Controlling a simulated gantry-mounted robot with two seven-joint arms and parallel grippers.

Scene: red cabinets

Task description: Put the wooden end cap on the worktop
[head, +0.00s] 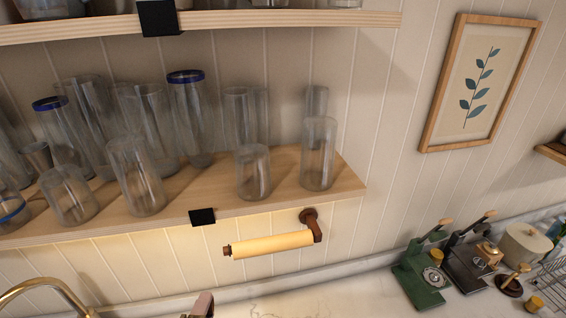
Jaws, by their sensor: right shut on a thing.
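A paper roll holder hangs under the lower shelf, with a yellowish roll (272,244) on it and a dark wooden bracket (312,222) at its right end. A small dark brown tip (227,250) shows at the roll's left end; I cannot tell whether it is bare rod or a cap. My right gripper (201,305) shows only in part at the bottom edge, below and left of that tip and apart from it. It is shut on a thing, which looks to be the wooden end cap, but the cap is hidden. The pale marble worktop (320,297) lies below. My left gripper is not in view.
The lower wooden shelf (340,188) holds several clear glasses, and an upper shelf (300,18) overhangs it. A brass tap (45,284) is at lower left. A green coffee tool (418,281), a black one and a cream pot (525,247) stand at right. The worktop between is clear.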

